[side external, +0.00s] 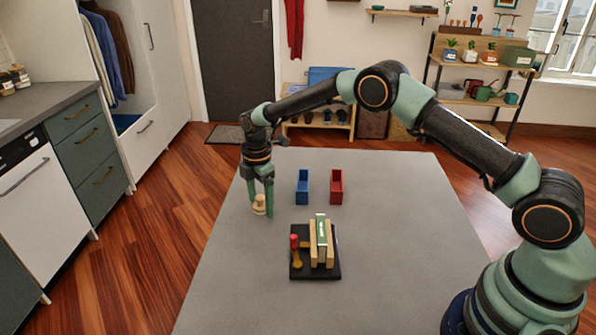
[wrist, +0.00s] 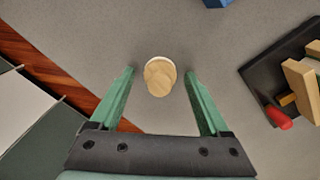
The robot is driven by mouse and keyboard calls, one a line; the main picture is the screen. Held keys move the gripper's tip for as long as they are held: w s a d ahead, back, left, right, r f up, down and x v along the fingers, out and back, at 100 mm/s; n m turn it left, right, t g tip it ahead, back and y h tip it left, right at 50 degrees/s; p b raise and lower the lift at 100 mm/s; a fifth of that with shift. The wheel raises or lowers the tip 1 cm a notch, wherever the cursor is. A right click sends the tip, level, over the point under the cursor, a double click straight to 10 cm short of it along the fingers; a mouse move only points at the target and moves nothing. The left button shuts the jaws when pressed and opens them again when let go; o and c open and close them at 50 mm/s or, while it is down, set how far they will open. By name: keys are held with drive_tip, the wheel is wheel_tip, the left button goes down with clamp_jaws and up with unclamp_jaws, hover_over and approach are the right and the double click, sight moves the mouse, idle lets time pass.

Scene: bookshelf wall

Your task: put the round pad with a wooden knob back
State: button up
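The round pad with a wooden knob (side external: 259,208) is on the grey table near its left edge, pale wood, knob upward. In the wrist view the pad (wrist: 152,64) shows from above as a light disc with the knob (wrist: 159,80) over it. My gripper (side external: 261,200) points down over it, and its two green fingers (wrist: 160,76) stand open on either side. A gap shows between the pad and each finger in the wrist view. A black base (side external: 298,273) with upright wooden blocks (side external: 329,254), a green-and-white piece (side external: 321,230) between them, and a red-topped handle (side external: 294,243) stands to the right.
A blue open bin (side external: 302,188) and a red open bin (side external: 336,188) stand behind the base. The table (side external: 400,220) is clear to the right of the base and in front of it. Part of the black base (wrist: 262,85) shows at the wrist view's right.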

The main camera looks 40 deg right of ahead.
wheel_tip(320, 180, up, 12)
wheel_tip(320, 180, up, 7)
drive_tip(key=m+t, duration=0.1)
drive_tip(key=m, duration=0.2)
hover_over(260, 197)
drive_tip(key=s+d, duration=0.2)
drive_tip(key=s, duration=0.1)
drive_tip(key=s+d+r+m+t, duration=0.1)
drive_tip(key=s+d+r+m, duration=0.3)
drive_tip(key=s, duration=0.3)
drive_tip(key=s+d+r+m+t, duration=0.1)
drive_tip(key=s+r+m+t, duration=0.1)
drive_tip(key=s+r+m, duration=0.45)
drive_tip(key=s+d+f+m+t, duration=0.1)
drive_tip(key=s+f+m, duration=0.3)
drive_tip(key=s, duration=0.6)
drive_tip(key=shift+d+f, duration=0.55)
drive_tip(key=shift+m, duration=0.25)
